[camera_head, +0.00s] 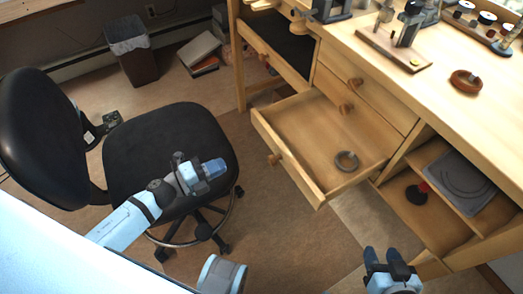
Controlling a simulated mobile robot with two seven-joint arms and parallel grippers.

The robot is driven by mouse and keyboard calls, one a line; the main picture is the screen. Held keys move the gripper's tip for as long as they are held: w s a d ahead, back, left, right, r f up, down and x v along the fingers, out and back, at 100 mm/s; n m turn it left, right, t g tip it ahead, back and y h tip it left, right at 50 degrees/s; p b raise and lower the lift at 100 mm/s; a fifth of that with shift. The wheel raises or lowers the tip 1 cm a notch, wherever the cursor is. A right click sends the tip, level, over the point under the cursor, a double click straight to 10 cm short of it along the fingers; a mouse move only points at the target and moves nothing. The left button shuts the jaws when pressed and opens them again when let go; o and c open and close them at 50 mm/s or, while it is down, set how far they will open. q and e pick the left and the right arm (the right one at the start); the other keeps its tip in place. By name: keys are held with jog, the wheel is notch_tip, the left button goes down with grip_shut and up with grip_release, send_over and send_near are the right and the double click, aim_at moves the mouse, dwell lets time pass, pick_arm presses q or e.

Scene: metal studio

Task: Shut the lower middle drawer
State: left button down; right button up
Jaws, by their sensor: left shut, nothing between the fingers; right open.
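The lower middle drawer (281,166) is pulled well out of the wooden workbench, below another drawer front (356,92). My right gripper (383,256) is open and empty at the bottom, below the drawer's right corner and near the open shelves.
A black office chair (150,140) stands left of the drawer. Another drawer (272,57) at the upper left of the bench is also partly out. Open shelves (425,228) are to the right. A bin (132,55) stands by the wall. Bare floor lies below the drawer.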

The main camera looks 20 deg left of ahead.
aim_at(326, 119)
pick_arm(q)
jog(key=x, duration=1.3)
jog(key=shift+w+d, duration=0.2)
jog(key=shift+w, duration=0.1)
pick_arm(e)
jog(key=shift+a, duration=0.1)
pick_arm(q)
jog(key=shift+d, duration=0.1)
jog(key=shift+w+d+r, duration=0.1)
jog(key=shift+w+d, duration=0.2)
jog(key=shift+w, duration=0.2)
jog(key=b+x, duration=0.2)
jog(key=x, duration=1.9)
jog(key=shift+d, duration=0.15)
jog(key=shift+w+d+b, duration=0.3)
jog(key=shift+w, duration=0.2)
jog(key=shift+r, duration=0.25)
jog(key=shift+w, duration=0.1)
pick_arm(e)
jog(key=shift+w+a+r+t+y, duration=0.2)
jog(key=shift+a+r+t+y, duration=0.2)
jog(key=shift+r, duration=0.15)
